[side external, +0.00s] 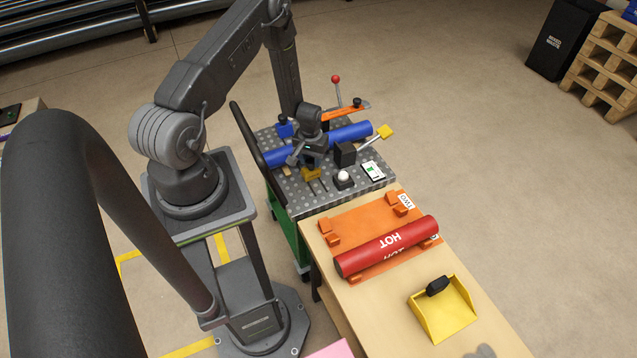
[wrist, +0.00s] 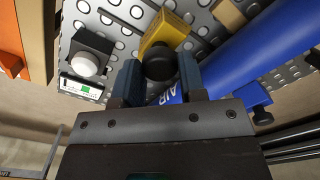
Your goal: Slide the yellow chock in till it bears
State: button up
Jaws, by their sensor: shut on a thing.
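The yellow chock (wrist: 168,32) lies on the perforated metal plate (wrist: 116,28) beside the blue pipe marked AIR (wrist: 252,58). In the wrist view a strip of plate seems to show between chock and pipe; I cannot tell whether they touch lower down. My gripper (wrist: 159,72) is shut on the chock's round black knob (wrist: 159,62), one finger on each side. In the side external view the chock (side external: 311,174) shows just in front of my gripper (side external: 307,160), which partly hides it and the blue pipe (side external: 348,134).
A tan wooden block (wrist: 229,13) lies near the pipe. The red HOT pipe (side external: 388,246) lies on the neighbouring table.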

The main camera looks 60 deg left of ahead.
jog(key=shift+a, duration=2.15)
jog(key=o, duration=0.7)
jog(key=shift+c, duration=0.2)
jog(key=shift+r, duration=0.1)
notch_tip(320, 180, up, 7)
